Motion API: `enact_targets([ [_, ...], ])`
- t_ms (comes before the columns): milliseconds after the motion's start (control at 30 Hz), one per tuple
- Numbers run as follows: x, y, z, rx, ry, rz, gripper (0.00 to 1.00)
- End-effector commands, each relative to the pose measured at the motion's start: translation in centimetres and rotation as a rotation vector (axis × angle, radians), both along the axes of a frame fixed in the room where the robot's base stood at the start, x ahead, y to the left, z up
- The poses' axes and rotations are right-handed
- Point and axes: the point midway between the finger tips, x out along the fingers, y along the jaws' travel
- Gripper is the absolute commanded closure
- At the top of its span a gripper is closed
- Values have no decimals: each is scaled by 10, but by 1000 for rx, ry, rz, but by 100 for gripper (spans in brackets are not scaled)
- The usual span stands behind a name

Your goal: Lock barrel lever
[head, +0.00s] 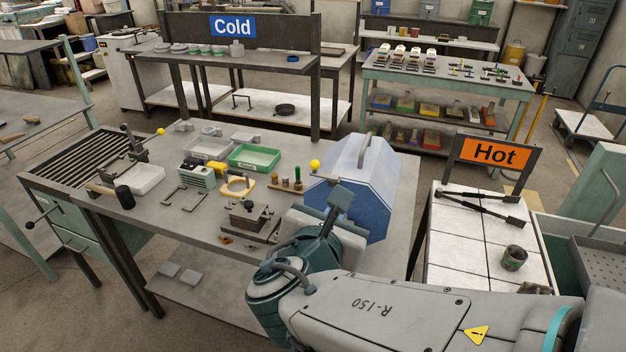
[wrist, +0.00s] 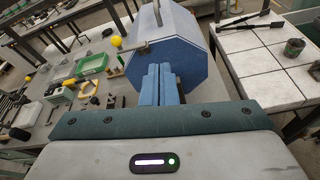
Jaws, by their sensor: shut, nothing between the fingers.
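The blue octagonal barrel (head: 345,200) stands at the right end of the grey workbench, with a curved handle on top. It fills the upper middle of the wrist view (wrist: 180,45). A lever with a yellow ball knob (head: 315,164) is at the barrel's left side; in the wrist view the knob (wrist: 117,43) sits at the left end of a short grey bar reaching to the barrel. My gripper (head: 338,200) is shut and empty in front of the barrel's near face. Its closed fingertips (wrist: 160,70) are right of and below the knob, apart from it. Whether they touch the barrel I cannot tell.
A green tray (head: 254,157), a yellow ring (head: 238,186) and a small vise-like block (head: 249,213) lie left of the barrel. A second yellow-knobbed lever (head: 161,132) is at the bench's far left. The white-tiled Hot table (head: 458,250) stands to the right.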

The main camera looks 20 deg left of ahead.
Motion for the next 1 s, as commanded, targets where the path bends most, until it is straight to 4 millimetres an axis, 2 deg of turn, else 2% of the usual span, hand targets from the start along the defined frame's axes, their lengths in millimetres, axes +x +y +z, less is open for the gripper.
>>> enact_targets([
  [33,-6,18,-1,-52,-28,71,100],
  [100,-12,35,2,-107,-63,143,100],
  [200,-18,49,5,-151,-94,200,100],
  [633,-16,52,6,-161,-101,211,100],
  [767,-3,53,4,-161,-100,209,100],
  [1000,41,58,-5,-163,-98,209,100],
])
